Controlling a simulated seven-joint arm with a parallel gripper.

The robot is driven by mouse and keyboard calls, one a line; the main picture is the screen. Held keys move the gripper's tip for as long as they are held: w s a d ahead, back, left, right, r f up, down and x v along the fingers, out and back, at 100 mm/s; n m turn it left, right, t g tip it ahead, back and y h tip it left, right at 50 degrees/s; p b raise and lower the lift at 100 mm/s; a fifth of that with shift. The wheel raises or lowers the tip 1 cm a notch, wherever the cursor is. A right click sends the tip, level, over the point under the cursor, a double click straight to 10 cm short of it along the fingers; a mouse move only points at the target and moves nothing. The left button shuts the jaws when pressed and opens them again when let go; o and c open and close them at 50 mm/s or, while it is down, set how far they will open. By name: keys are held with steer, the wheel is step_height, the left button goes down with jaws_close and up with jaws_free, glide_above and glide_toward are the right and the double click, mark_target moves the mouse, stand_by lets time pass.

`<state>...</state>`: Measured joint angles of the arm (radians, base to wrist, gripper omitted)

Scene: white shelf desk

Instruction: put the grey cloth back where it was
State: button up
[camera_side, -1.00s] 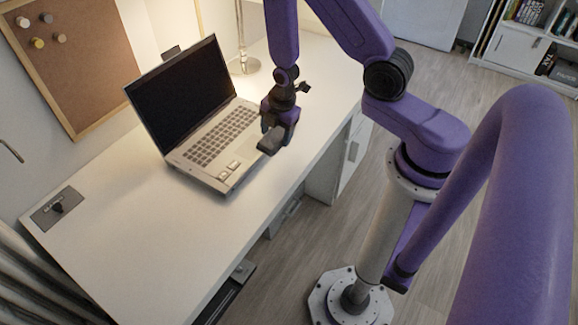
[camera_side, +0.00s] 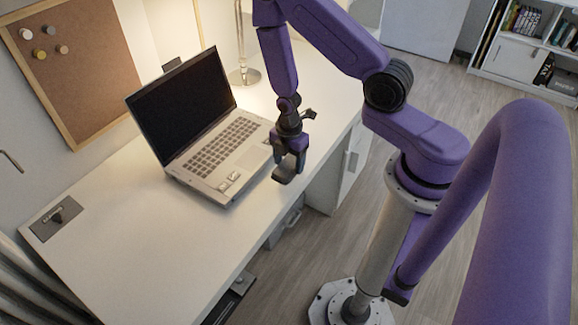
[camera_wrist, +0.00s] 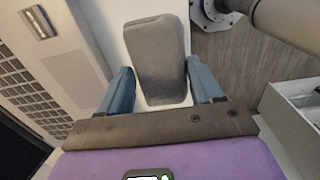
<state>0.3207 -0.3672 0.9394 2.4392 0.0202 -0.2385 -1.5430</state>
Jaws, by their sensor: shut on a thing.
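The grey cloth (camera_wrist: 157,62) is a small, folded, rounded rectangle. In the wrist view it sits between my gripper's two blue fingers and sticks out past their tips. In the side view the cloth (camera_side: 284,174) shows as a dark grey pad at the lower end of my gripper (camera_side: 289,164). My gripper (camera_wrist: 163,88) is shut on it. The gripper is to the right of the laptop's front corner, over the desk's front edge area. I cannot tell the exact gap between the cloth and the desk top.
The open laptop (camera_side: 215,158) stands on the white desk (camera_side: 120,235), close left of my gripper. The lamp base (camera_side: 244,76) is at the back of the desk. Beyond the front edge are the floor and drawers.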

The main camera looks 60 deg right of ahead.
steer(key=shift+f, duration=1.25)
steer(key=shift+f, duration=0.1)
steer(key=o, duration=1)
